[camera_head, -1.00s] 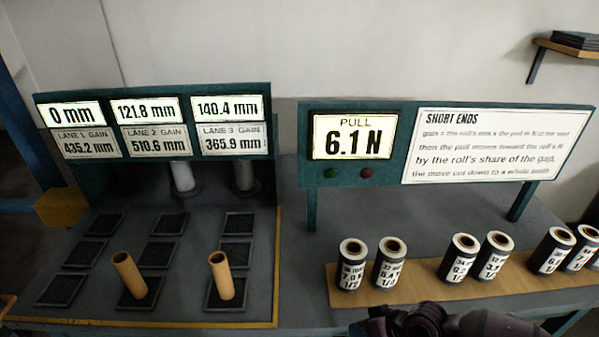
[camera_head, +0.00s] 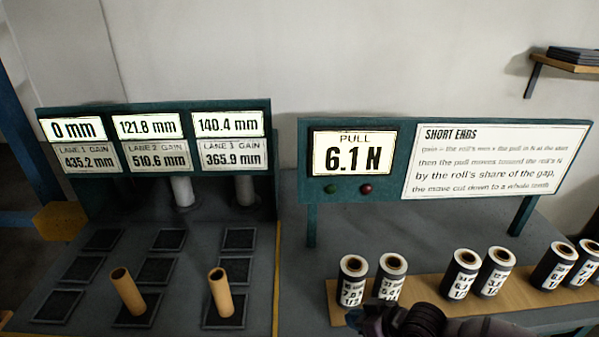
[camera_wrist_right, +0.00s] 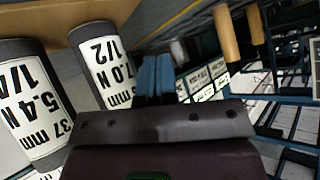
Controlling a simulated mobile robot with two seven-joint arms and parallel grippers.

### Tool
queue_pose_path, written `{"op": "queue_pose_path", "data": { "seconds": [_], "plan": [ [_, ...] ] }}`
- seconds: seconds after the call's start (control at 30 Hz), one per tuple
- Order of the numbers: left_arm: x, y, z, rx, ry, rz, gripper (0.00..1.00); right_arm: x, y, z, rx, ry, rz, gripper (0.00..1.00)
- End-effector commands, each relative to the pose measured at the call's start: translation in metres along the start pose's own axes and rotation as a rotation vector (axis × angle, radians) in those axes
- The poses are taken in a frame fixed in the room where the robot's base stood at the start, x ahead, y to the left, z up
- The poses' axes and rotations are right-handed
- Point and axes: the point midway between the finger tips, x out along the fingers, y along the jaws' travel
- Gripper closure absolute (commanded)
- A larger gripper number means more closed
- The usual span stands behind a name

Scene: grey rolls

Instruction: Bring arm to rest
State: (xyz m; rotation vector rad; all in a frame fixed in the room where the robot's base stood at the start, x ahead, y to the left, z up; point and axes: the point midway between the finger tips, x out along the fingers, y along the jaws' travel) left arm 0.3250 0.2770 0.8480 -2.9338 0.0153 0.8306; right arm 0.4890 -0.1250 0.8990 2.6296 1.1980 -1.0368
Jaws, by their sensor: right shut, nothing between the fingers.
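My right gripper (camera_head: 358,318) shows at the bottom edge of the head view, in front of the leftmost pair of grey rolls. In the right wrist view its blue fingers (camera_wrist_right: 153,78) are together with nothing between them. A labelled roll marked 7.0 N (camera_wrist_right: 105,62) stands close beside the fingers there, and a 5.4 N roll (camera_wrist_right: 32,105) is farther left. In the head view these rolls (camera_head: 352,281) and (camera_head: 390,278) stand upright on a wooden strip (camera_head: 425,295). My left gripper is not in view.
More rolls (camera_head: 461,274) stand in pairs along the strip. Two tan tubes (camera_head: 127,291) and (camera_head: 221,292) stand on dark pads at left. A lane display (camera_head: 155,141) and a pull board (camera_head: 350,157) reading 6.1 N stand behind. Bare bench lies between board and rolls.

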Motion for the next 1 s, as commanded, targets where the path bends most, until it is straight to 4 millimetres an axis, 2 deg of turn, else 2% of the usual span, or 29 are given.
{"op": "queue_pose_path", "data": {
  "seconds": [0.1, 0.2, 0.33, 0.43, 0.57, 0.77, 0.9, 1.0],
  "plan": [
    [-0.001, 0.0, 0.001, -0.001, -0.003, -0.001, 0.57, -0.002, -0.006, -0.026, -0.095, 0.119, 0.055, 1.0],
    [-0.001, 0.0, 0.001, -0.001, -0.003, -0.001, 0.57, -0.009, -0.007, -0.04, -0.148, 0.218, 0.13, 1.0],
    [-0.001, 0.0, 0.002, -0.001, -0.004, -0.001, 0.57, -0.026, 0.0, -0.042, -0.175, 0.31, 0.255, 1.0],
    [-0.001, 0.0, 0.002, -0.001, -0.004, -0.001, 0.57, -0.042, 0.009, -0.031, -0.167, 0.346, 0.36, 1.0],
    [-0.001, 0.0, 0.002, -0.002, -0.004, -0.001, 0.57, -0.067, 0.021, -0.003, -0.128, 0.354, 0.495, 1.0],
    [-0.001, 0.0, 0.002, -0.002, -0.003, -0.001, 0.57, -0.108, 0.033, 0.065, -0.012, 0.298, 0.677, 1.0],
    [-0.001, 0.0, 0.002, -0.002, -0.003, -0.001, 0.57, -0.131, 0.028, 0.12, 0.101, 0.236, 0.752, 1.0],
    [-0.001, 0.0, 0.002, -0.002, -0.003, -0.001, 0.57, -0.139, 0.018, 0.151, 0.163, 0.196, 0.774, 1.0]
  ]
}}
